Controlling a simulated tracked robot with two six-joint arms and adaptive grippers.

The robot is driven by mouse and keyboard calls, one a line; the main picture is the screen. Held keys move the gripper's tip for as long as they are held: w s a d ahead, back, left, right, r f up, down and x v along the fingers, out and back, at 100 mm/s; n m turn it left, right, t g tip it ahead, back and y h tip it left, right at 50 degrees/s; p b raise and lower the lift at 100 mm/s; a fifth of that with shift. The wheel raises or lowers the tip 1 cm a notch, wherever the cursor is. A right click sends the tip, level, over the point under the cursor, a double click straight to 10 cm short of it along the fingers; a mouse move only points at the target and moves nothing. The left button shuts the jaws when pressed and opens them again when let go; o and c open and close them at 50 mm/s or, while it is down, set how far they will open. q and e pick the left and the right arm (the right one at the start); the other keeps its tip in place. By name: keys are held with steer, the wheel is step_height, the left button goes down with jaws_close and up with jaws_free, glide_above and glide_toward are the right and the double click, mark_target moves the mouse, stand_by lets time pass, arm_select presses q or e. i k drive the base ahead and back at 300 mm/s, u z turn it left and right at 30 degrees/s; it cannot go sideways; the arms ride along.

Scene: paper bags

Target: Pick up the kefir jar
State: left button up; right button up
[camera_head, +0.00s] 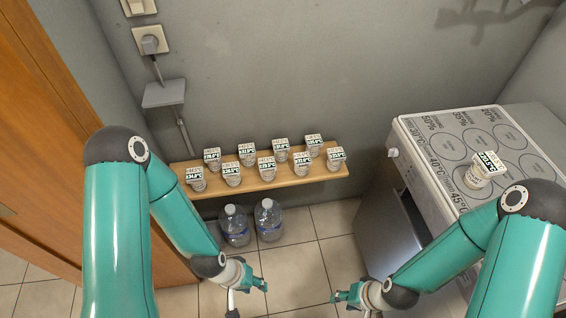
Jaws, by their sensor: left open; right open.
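A small jar (477,181) with a white temperature label on its lid stands upright on the appliance top (437,171) at the right. Several similar labelled jars (267,174) stand in two rows on a narrow wooden shelf (318,174) against the wall. The label text is too small to tell what each jar holds. My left gripper (249,293) is open and empty, low over the floor in front of the shelf. My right gripper (347,297) is open and empty, low over the floor, left of the appliance. Neither gripper touches a jar.
Two large clear water bottles (236,228) stand on the tiled floor below the shelf. A wooden door (45,130) is at the left. Wall sockets and a small grey box (163,94) are on the back wall. The floor between my grippers is clear.

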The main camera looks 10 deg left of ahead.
mark_target(302, 161)
steer(key=u, duration=0.15)
steer(key=i, duration=1.1)
steer(key=u, duration=0.45)
